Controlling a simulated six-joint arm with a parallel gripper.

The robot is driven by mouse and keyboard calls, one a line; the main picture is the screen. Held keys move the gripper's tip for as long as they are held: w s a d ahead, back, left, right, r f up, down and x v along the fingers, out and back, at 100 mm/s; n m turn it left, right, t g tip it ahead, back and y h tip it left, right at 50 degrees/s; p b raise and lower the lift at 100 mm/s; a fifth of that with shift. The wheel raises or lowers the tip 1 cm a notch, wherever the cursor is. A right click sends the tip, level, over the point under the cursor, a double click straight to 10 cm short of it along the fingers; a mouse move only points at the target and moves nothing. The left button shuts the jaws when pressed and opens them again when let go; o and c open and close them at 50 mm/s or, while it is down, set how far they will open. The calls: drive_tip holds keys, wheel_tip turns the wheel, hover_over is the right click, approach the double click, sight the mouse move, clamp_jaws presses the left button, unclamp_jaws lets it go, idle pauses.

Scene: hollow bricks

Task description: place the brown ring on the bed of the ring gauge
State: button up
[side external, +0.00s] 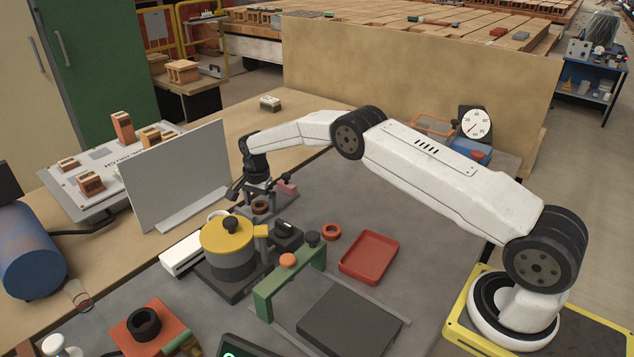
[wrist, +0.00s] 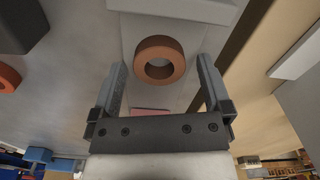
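The brown ring (side external: 260,207) lies flat on the grey bed of the ring gauge (side external: 281,207). In the wrist view the brown ring (wrist: 160,80) is seen whole, with its hole, on a light grey strip. My gripper (side external: 252,189) is open and empty, just above the ring. In the wrist view the fingers of my gripper (wrist: 160,68) stand one on each side of the ring, apart from it. A pink block (side external: 287,187) stands at the gauge's far end; part of it shows between the fingers.
A yellow-topped round device (side external: 227,235) stands close in front of the gauge. A black block (side external: 287,235), an orange-red ring (side external: 331,231) and a red tray (side external: 369,257) lie to the right. A grey upright panel (side external: 178,175) stands left. A green bridge (side external: 290,280) is nearer.

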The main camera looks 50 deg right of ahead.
sight(263, 212)
drive_tip(key=shift+r, duration=0.15)
wheel_tip(263, 212, up, 12)
idle(0.8)
idle(0.6)
drive_tip(key=s+a+n+t, duration=0.1)
drive_tip(key=s+a+n, duration=0.2)
drive_tip(key=s, duration=1.4)
drive_tip(key=s+a+r+n+t, duration=0.1)
drive_tip(key=s+a+n, duration=0.2)
drive_tip(key=s+n, duration=0.9)
drive_tip(key=s, duration=0.5)
drive_tip(key=shift+s+t, duration=0.25)
drive_tip(key=shift+t, duration=0.05)
